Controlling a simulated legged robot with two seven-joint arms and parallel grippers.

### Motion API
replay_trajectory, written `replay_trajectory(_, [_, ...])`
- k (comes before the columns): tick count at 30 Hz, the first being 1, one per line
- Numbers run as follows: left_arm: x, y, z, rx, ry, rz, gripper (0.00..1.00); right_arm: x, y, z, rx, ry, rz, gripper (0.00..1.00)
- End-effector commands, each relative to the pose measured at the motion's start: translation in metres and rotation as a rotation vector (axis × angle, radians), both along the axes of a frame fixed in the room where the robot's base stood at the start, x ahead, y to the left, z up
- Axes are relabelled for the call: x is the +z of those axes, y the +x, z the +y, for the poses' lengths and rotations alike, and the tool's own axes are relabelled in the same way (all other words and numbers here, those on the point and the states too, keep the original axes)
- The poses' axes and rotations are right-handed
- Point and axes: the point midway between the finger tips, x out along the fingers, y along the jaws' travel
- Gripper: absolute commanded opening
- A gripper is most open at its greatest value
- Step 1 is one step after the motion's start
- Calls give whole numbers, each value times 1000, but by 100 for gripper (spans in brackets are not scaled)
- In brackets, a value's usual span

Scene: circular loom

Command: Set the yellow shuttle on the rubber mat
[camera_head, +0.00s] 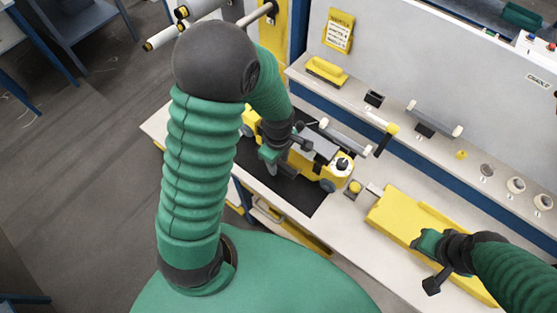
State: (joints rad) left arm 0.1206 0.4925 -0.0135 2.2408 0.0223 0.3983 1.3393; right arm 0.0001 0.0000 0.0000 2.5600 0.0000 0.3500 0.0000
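The yellow shuttle (336,171) has a grey top, a dark knob and dark wheels. It is at the black rubber mat (298,197) on the bench, with its right end over the mat's right edge. I cannot tell whether it rests on the mat or is slightly above it. My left gripper (286,151) is at the shuttle's middle and hides part of it. Whether its fingers close on the shuttle is not clear. My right gripper (430,262) is over a yellow tray-like piece (397,215) at the right, its fingers apart, with nothing seen between them.
A raised shelf behind holds a yellow block (326,72), a grey roller (435,119), a black cup (374,98) and several small rings. A small yellow button box (354,188) stands right of the shuttle. Bare bench lies in front of the yellow tray.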

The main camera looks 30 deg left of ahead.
Motion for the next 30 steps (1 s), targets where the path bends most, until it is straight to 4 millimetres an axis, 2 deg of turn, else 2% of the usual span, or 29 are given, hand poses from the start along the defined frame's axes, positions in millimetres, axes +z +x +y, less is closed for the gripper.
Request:
replay_trajectory(9, [-1, -2, 0, 0, -1, 4, 47, 0, 0, 0, 0, 0, 0, 36])
replay_trajectory(13, [11, 0, 0, 0, 0, 1, 47, 1, 0, 0, 0, 0, 0, 36])
replay_trajectory(17, [42, 1, 0, 0, 1, -5, 47, 3, 0, 0, 0, 0, 0, 36])
replay_trajectory(24, [113, 1, 0, 0, 1, -6, 47, 6, 0, 0, 0, 0, 0, 36])
replay_trajectory(30, [155, 1, 0, 0, 0, -1, 47, 8, 0, 0, 0, 0, 0, 36])
